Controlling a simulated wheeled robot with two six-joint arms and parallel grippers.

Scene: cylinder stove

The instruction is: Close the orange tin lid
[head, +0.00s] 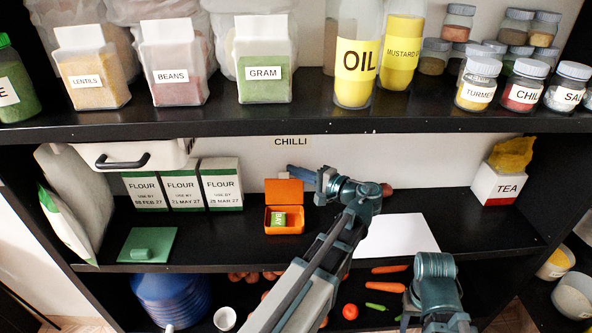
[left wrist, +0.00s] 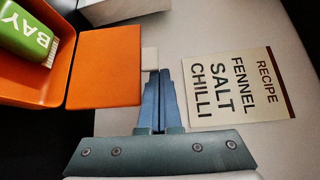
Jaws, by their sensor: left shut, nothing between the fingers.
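The orange tin (head: 285,230) stands on the middle shelf with its orange lid (head: 284,191) raised upright at the back. A green and white packet marked BAY (head: 278,219) lies inside. In the left wrist view the lid (left wrist: 105,65) stands open beside the tin (left wrist: 40,80) and the packet (left wrist: 27,35). A small pale tab (left wrist: 149,60) is at the lid's edge. My left gripper (head: 305,173) is shut and empty, near the lid's upper right. Its fingertips (left wrist: 159,74) appear close to the tab; contact is unclear. My right gripper is out of view.
Several flour packs (head: 182,185) stand left of the tin. A green board (head: 147,245) lies front left. A white sheet (head: 400,236) lies to the right, and a tea box (head: 497,186) stands far right. A recipe card (left wrist: 238,87) is on the back wall.

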